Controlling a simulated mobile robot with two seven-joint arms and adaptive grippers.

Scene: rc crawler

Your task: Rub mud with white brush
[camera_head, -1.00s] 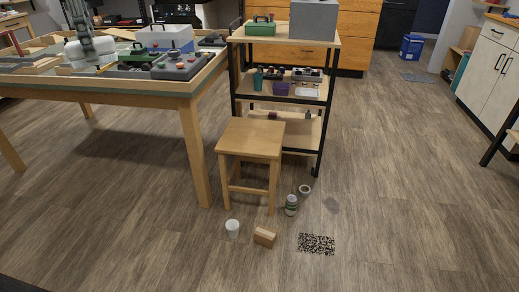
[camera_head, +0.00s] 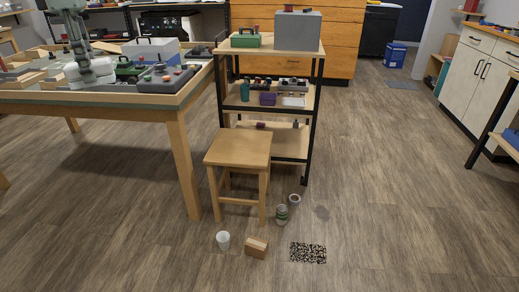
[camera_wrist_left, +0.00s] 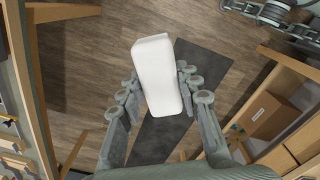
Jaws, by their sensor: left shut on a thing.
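My left gripper (camera_wrist_left: 163,95) is shut on a white block-shaped thing with rounded edges (camera_wrist_left: 157,72), which fits the white brush. Its bristles cannot be made out. A faint round dark patch (camera_head: 321,212) and a black speckled patch (camera_head: 308,252) lie on the floor right of the stool. I cannot tell which is mud. My right gripper is not in view.
The worktable (camera_head: 130,107) stands at left with cases on it. A wooden stool (camera_head: 238,148) stands before a black-framed shelf (camera_head: 312,115). A white cup (camera_head: 223,240), wooden block (camera_head: 257,247), can (camera_head: 282,214) and roll (camera_head: 295,200) are on the floor. Floor at right is clear.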

